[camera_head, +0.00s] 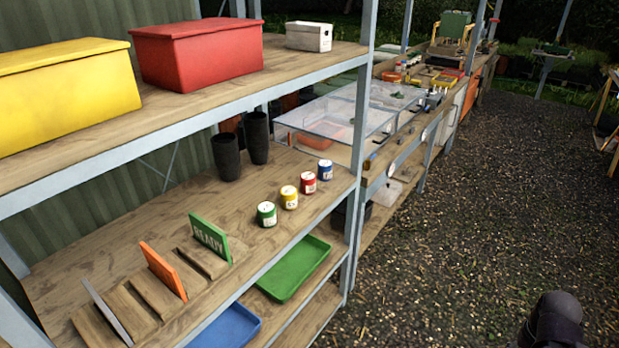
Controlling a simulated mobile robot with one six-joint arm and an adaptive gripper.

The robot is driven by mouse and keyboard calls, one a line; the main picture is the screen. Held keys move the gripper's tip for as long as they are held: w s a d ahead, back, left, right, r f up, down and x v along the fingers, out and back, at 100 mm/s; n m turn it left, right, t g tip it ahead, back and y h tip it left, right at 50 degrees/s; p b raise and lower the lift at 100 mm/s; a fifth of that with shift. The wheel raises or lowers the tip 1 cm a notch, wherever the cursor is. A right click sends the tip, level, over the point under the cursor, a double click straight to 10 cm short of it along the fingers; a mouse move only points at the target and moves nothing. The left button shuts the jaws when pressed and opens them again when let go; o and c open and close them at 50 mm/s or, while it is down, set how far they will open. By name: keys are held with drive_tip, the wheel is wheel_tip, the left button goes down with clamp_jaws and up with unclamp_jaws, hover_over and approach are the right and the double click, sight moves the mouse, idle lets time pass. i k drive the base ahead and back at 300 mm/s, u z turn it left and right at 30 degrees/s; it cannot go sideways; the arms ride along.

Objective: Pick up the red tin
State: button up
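The red tin (308,182) stands upright on the middle wooden shelf at the left, near its front edge. It has a white lid and a pale label. It is third in a slanting row, between a yellow tin (289,197) and a blue tin (325,170). A green tin (267,214) is at the near end of the row. The tins look slightly apart. A dark rounded part of my arm shows at the bottom right, over the gravel and well away from the shelf. My gripper itself is not visible.
Two black cups (227,157) stand behind the tins. A green READY board (209,239) and an orange board (163,270) stand in slotted wood nearby. A metal post (358,150) rises right of the tins. The upper shelf holds a red box (197,55). Gravel at right is open.

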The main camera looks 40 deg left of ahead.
sight(308, 179)
drive_tip(key=u, duration=0.6)
drive_tip(key=i, duration=0.95)
drive_tip(key=u, duration=0.6)
